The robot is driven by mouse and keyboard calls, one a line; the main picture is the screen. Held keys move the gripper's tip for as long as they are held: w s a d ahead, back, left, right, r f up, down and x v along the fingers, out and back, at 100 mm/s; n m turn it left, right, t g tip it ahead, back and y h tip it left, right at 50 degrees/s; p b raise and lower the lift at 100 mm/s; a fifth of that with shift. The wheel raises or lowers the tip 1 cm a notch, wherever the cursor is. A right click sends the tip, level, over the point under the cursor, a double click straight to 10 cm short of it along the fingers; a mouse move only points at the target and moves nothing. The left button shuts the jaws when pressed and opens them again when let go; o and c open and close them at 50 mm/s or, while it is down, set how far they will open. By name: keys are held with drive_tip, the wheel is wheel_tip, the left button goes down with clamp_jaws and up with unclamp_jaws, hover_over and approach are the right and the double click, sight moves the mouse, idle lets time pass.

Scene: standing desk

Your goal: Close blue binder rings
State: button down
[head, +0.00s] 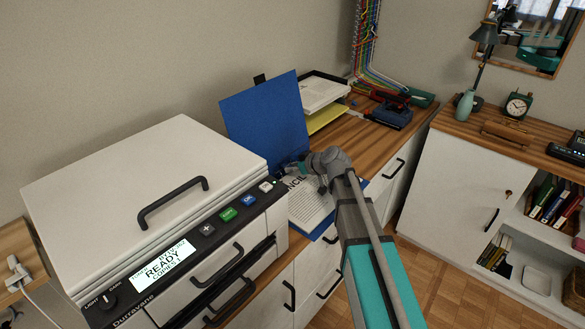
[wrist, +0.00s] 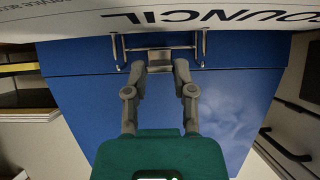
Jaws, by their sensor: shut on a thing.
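The blue binder (head: 262,112) lies open on the wooden counter, its cover standing up against the wall. Printed pages (head: 312,206) lie on its near side; they show at the top of the wrist view, with "COUNCIL" legible. The metal ring mechanism (wrist: 203,46) runs across the binder (wrist: 85,90) in the wrist view, with upright metal parts at left and right. My gripper (wrist: 160,66) is shut on the middle metal piece of this mechanism, between the uprights. I cannot tell whether the rings are open or shut. In the head view my arm partly hides the pages and rings.
A large white copier (head: 140,190) with a handled lid stands close on the left. A paper tray (head: 322,90) and a dark blue device (head: 388,115) are behind the binder. A white cabinet (head: 455,170) stands at right, beyond open floor.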

drive_tip(key=shift+c, duration=2.2)
unclamp_jaws()
drive_tip(key=shift+w+a+r+p, duration=0.1)
drive_tip(key=shift+r+p, duration=0.05)
drive_tip(key=shift+p, duration=0.25)
